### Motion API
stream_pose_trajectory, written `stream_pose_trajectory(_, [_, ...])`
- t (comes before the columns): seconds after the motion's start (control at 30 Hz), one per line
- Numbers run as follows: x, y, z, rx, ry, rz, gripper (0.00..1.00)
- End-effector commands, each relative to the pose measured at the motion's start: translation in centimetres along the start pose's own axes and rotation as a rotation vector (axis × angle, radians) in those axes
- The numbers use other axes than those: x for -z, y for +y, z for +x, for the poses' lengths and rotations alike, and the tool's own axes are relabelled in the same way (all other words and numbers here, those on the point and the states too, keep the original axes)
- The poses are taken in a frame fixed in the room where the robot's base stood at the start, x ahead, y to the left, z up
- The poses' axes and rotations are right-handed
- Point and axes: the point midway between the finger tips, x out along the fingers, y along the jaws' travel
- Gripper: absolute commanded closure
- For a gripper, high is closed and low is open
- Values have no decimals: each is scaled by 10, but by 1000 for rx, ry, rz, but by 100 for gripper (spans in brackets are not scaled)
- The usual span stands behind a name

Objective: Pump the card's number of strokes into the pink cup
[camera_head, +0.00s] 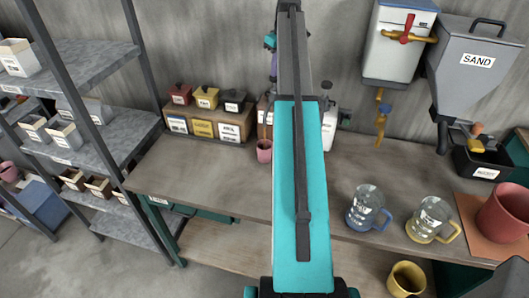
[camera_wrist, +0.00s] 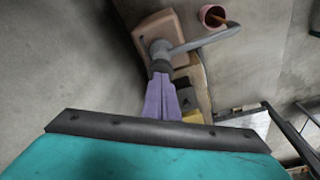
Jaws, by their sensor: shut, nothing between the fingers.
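The small pink cup (camera_head: 264,151) stands on the bench at the back, left of my arm. In the wrist view the pink cup (camera_wrist: 206,12) lies under the end of a grey pump spout (camera_wrist: 205,42), with something thin and brown inside. The pump sits on a tan-pink container (camera_wrist: 145,32); in the head view my arm hides most of it. My gripper (camera_wrist: 160,78) has purple fingers, shut and empty, pointing down close to the grey pump head. Whether they touch it I cannot tell. The gripper (camera_head: 274,76) is partly hidden in the head view. I make out no readable card.
Small lidded boxes (camera_head: 205,122) stand left of the pump. Blue (camera_head: 366,208) and yellow (camera_head: 430,219) handled jars and a large red pot (camera_head: 505,213) stand at right. A sand hopper (camera_head: 474,65) and a white tank (camera_head: 397,45) hang behind.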

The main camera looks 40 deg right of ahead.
Motion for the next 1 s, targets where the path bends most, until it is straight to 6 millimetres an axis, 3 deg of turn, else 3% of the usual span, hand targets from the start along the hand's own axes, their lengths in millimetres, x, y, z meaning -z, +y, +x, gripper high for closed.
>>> stream_pose_trajectory(1.0, [-5, 0, 24, 1, -1, 0, 100])
